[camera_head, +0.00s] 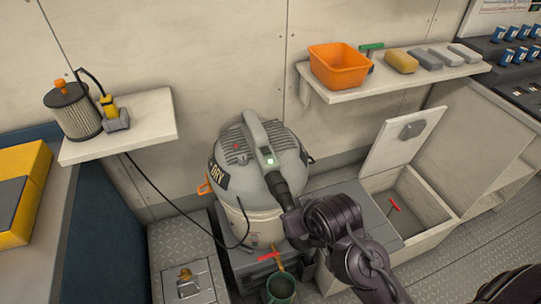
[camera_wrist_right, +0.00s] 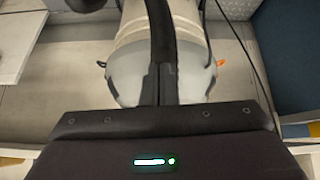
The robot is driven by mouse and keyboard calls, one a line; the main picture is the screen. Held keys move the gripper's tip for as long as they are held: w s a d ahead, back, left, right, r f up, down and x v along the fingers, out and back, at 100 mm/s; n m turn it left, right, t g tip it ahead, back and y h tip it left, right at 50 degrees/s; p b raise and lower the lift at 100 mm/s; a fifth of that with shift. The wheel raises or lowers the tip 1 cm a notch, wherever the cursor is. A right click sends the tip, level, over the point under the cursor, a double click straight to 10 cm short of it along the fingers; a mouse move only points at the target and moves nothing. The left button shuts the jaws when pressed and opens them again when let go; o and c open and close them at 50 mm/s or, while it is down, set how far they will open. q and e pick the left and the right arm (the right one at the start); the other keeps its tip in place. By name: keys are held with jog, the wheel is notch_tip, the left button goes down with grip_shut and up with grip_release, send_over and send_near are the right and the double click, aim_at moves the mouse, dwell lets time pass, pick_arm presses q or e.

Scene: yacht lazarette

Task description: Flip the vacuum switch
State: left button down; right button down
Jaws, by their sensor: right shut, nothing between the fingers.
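The vacuum (camera_head: 258,165) is a grey drum with a light lower body and a "DRY" label. It stands upright against the wall. A small pale, greenish-lit spot (camera_head: 269,160) on its top handle looks like the switch. A small red spot (camera_head: 236,146) is to its left. My right gripper (camera_head: 271,174) is shut and empty, with its tips at the handle just below the lit spot. Contact cannot be told. In the right wrist view, the shut fingers (camera_wrist_right: 162,70) are in front of the vacuum (camera_wrist_right: 130,80), and the switch cannot be made out.
A left shelf (camera_head: 150,128) holds a filter (camera_head: 72,110) and a corded yellow tool (camera_head: 110,110). A right shelf (camera_head: 400,82) holds an orange bin (camera_head: 338,66) and several blocks. An open locker (camera_head: 425,205) is on the right. A green cup (camera_head: 281,288) stands below the vacuum.

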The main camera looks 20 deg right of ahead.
jog(key=w+r+m+t, duration=0.1)
jog(key=w+r+t, duration=0.4)
jog(key=w+r, duration=0.4)
notch_tip(320, 180, up, 4)
jog(key=shift+w+a+f+t, duration=0.1)
jog(key=shift+w+a+t, duration=0.1)
jog(key=shift+a+t, duration=0.2)
jog(key=shift+d, duration=0.1)
jog(key=p, duration=0.1)
send_over(266, 150)
jog(key=s, duration=0.2)
notch_tip(266, 150, down, 4)
jog(key=shift+w+d+f, duration=0.1)
jog(key=shift+d+f, duration=0.05)
jog(key=shift+f, duration=0.05)
jog(key=f, duration=0.2)
jog(key=shift+s+f, duration=0.5)
jog(key=shift+f, duration=0.5)
